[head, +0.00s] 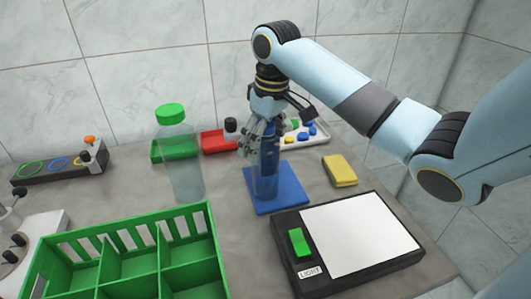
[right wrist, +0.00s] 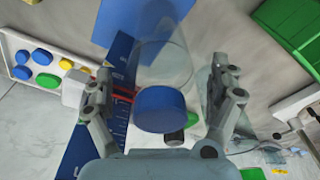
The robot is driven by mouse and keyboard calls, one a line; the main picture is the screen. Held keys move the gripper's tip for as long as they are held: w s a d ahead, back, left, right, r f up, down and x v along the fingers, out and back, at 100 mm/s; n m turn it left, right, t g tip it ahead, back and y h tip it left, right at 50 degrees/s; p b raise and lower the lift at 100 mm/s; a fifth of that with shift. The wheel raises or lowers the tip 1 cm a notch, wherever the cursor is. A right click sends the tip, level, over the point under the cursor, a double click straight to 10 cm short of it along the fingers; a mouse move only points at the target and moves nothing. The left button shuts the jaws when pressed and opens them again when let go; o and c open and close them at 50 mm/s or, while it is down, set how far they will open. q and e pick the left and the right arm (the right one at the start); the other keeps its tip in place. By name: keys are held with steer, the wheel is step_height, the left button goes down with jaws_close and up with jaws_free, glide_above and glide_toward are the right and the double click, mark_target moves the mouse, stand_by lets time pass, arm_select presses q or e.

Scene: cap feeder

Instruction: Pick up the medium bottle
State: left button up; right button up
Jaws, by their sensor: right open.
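A clear bottle with a blue cap stands on a blue mat (head: 290,195). In the right wrist view its blue cap (right wrist: 160,109) and clear body (right wrist: 165,62) lie between the two fingers. My right gripper (head: 264,138) comes down over the bottle from above. It is open, with a finger on either side of the bottle and gaps showing in the wrist view. In the head view the fingers hide the cap. A taller clear bottle with a green cap (head: 171,113) stands to the left. My left gripper is not in view.
A blue ruled upright (head: 271,155) stands close beside the blue-capped bottle. A green divided crate (head: 120,262) is at the front left, a light box (head: 365,240) at the front right. A yellow block (head: 340,170), a red tray (head: 215,140) and a tray of caps (head: 307,134) are nearby.

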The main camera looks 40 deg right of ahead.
steer(key=shift+w+f, duration=0.2)
steer(key=shift+f, duration=0.9)
steer(key=c, duration=0.7)
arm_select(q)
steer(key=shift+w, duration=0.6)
arm_select(e)
steer(key=shift+r, duration=0.1)
steer(key=c, duration=1.1)
steer(key=shift+o, duration=0.2)
steer(key=shift+r, duration=0.1)
